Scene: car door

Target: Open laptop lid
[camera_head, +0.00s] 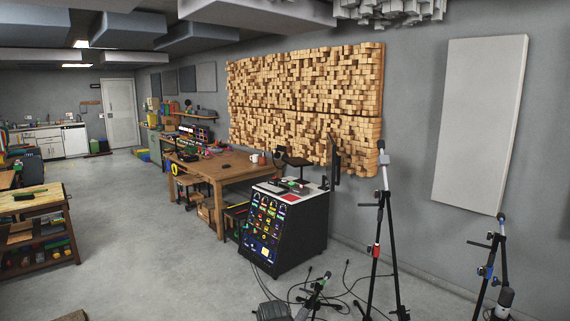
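I cannot pick out a laptop with certainty. Small flat items (292,187) lie on top of the black equipment cabinet (312,230), too small to identify. A thin dark upright panel, like a screen seen edge-on (336,160), stands at that cabinet's back right. A small dark flat object (24,197) lies on the wooden table at the left; I cannot tell what it is. My gripper is not in view.
A wooden workbench (222,170) with clutter stands behind the cabinet. Black microphone stands (378,225) and loose cables (345,290) occupy the right foreground. The low wooden table (50,198) is at the left. Grey floor (150,250) is clear between.

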